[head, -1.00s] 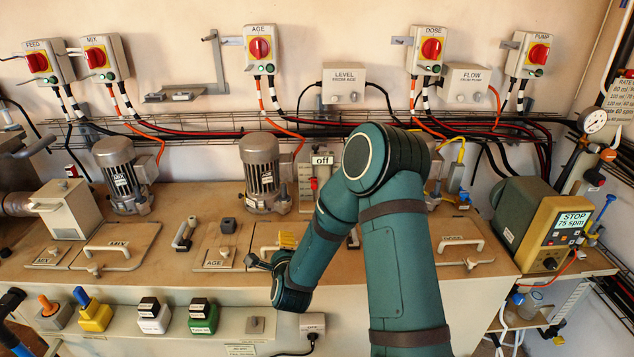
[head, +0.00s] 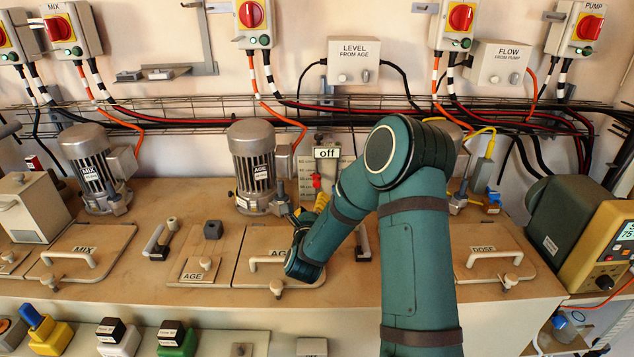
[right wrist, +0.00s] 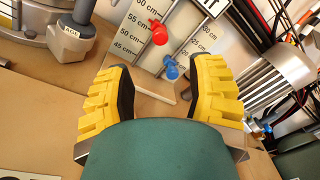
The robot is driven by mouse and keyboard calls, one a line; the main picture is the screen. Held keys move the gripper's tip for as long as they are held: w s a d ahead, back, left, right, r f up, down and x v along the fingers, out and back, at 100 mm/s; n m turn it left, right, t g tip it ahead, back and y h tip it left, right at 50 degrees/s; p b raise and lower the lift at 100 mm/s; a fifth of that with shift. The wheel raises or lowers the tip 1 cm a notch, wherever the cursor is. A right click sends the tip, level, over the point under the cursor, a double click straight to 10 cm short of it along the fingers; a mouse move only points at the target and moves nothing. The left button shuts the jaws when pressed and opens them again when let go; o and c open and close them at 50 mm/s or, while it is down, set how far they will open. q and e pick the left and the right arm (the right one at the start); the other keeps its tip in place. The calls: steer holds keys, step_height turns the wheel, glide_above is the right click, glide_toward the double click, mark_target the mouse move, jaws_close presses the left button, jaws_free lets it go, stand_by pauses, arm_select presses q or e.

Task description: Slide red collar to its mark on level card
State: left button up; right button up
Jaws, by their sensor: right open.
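The level card (right wrist: 147,62) is a pale board with printed centimetre marks, tilted in the right wrist view. It also shows behind my right arm in the head view (head: 306,178). The red collar (right wrist: 158,33) sits on the card, close to the 55 cm print; it is a small red spot in the head view (head: 316,181). A blue collar (right wrist: 171,68) sits lower on the card. My right gripper (right wrist: 165,90) is open and empty, its yellow fingers apart, facing the card with both collars beyond the fingertips. Its fingers are partly hidden in the head view (head: 321,203). My left gripper is out of view.
The AGE motor (head: 253,165) stands left of the card. A lidded hatch with a handle (head: 268,262) lies in front. The DOSE hatch (head: 490,262) and a green pump (head: 580,225) are to the right. Cables run along the wall rack (head: 200,115).

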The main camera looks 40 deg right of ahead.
mark_target(317, 185)
steer(key=x, duration=1.2)
steer(key=shift+d+b, duration=0.15)
steer(key=shift+b, duration=0.15)
jaws_close()
